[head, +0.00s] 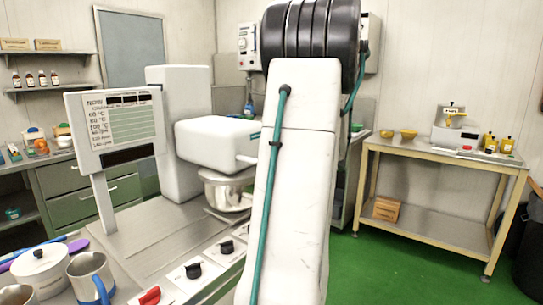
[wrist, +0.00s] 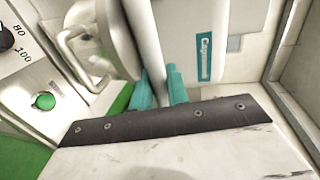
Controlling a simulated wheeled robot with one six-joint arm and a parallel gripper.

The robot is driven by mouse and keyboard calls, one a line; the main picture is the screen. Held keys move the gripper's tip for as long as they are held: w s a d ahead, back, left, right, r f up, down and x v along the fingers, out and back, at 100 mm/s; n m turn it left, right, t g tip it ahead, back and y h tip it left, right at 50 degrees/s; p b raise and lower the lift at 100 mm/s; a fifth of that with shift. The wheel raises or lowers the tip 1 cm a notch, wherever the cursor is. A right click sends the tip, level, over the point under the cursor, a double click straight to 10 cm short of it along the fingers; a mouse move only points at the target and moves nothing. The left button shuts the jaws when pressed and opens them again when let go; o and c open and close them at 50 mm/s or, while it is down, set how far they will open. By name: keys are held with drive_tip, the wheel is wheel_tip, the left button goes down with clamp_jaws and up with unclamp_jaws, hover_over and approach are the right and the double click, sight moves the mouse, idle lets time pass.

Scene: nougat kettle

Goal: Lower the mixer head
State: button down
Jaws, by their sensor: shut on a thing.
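The white mixer head (head: 215,138) juts from the tall white column (head: 180,135) at the centre left in the head view. It looks close to level, just above the steel bowl (head: 228,190); any small tilt is hard to judge. A pale handle bar (head: 246,159) sticks out from the head's side and runs behind my arm. In the wrist view, the teal fingers of my gripper (wrist: 160,86) are shut on this bar (wrist: 146,45), beside the head's teal label. The bowl with its loop handle (wrist: 80,42) shows at left there. My arm hides the gripper in the head view.
A control panel (head: 117,128) stands left of the mixer. The front counter holds a lidded white pot (head: 40,268), a steel mug (head: 91,277) and black and red knobs (head: 193,271). A side table (head: 440,151) stands at right, with open green floor (head: 385,270) before it.

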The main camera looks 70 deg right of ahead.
drive_tip(key=c, duration=1.4)
unclamp_jaws()
drive_tip(key=shift+s+f, duration=0.1)
drive_tip(key=shift+f, duration=0.35)
drive_tip(key=shift+c, duration=0.2)
drive_tip(key=shift+r, duration=0.1)
drive_tip(key=v, duration=0.7)
drive_tip(key=shift+s+r, duration=0.15)
drive_tip(key=shift+s, duration=0.15)
drive_tip(key=shift+a, duration=0.15)
